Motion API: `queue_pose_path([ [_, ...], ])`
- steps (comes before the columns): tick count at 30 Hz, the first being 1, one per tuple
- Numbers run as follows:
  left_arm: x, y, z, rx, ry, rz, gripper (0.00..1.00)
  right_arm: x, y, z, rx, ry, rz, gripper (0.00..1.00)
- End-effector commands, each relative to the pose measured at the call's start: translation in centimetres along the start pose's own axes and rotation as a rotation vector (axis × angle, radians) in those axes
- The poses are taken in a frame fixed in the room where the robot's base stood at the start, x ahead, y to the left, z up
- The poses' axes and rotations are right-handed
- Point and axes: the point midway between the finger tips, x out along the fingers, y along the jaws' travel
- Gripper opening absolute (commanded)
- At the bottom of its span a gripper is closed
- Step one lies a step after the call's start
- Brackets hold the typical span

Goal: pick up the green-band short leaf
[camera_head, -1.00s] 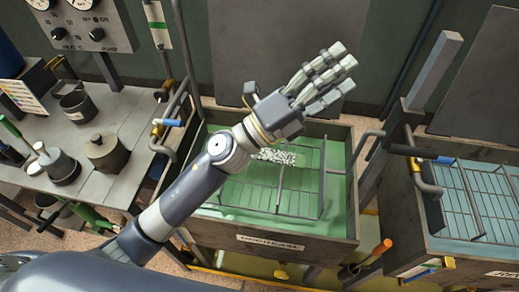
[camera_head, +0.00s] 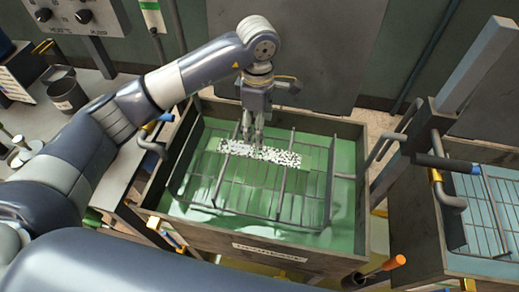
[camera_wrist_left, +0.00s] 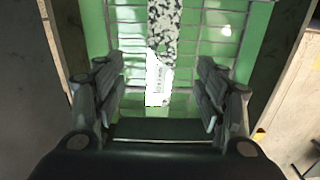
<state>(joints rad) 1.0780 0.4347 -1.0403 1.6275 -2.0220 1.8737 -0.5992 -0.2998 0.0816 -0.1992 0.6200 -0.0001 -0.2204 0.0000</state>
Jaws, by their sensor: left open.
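A flat strip speckled black and white, apparently the leaf (camera_head: 262,153), lies across a wire rack (camera_head: 283,185) in the green liquid of the middle tank. I cannot make out a green band on it. My left gripper (camera_head: 253,138) points down from above at the strip's left part. In the left wrist view its two fingers stand apart with nothing gripped between them (camera_wrist_left: 158,92). The speckled leaf (camera_wrist_left: 163,28) there runs away from me, and its plain white end with faint print lies between the fingers, apparently below them. My right gripper is not in view.
The tank's rim (camera_head: 270,245) surrounds the rack, with pipes at both sides. A second tank (camera_head: 485,215) with a wire rack stands at the right. A bench with a dark pot (camera_head: 66,93) is at the left. A grey plate (camera_head: 292,50) stands behind.

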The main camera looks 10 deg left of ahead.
Motion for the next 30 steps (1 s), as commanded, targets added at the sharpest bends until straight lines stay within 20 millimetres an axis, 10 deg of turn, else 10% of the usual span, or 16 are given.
queue_pose_path([
  [30, 9.9, -0.2, 0.2, 0.001, -0.002, -0.002, 0.65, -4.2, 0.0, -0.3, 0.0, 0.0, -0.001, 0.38],
])
